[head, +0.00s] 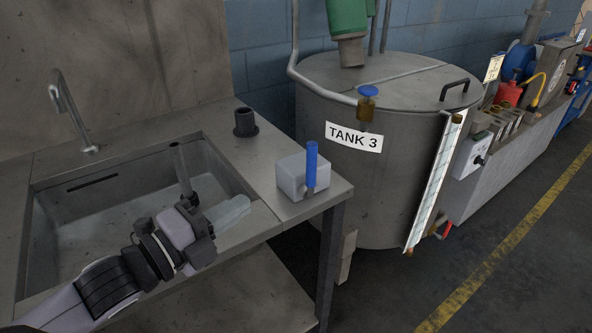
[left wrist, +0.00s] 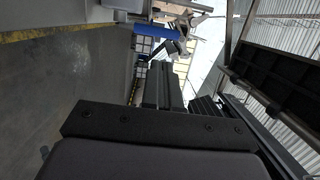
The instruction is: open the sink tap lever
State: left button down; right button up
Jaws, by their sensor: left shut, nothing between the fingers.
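The sink tap (head: 73,112) is a grey curved spout at the back left of the steel sink (head: 120,205). A blue upright lever (head: 311,163) stands on a pale grey box (head: 292,178) on the counter right of the sink; I cannot tell for sure that it is the tap's lever. My left gripper (head: 229,212) is over the sink's right front part, left of the blue lever and apart from it. It is shut and empty. In the left wrist view, its dark fingers (left wrist: 165,88) show close together. My right gripper is not in view.
A dark cup-like fitting (head: 245,122) stands on the counter behind the box. A large steel tank marked TANK 3 (head: 390,190), with a blue-handled valve (head: 367,98), stands to the right. Floor beyond the yellow line (head: 500,245) looks clear.

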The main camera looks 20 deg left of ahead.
aim_at(307, 164)
pick_arm(q)
jog(key=p+x, duration=0.2)
jog(key=x, duration=1.1)
jog(key=shift+w+d, duration=0.15)
jog(key=shift+w, duration=0.2)
jog(key=shift+w, duration=0.1)
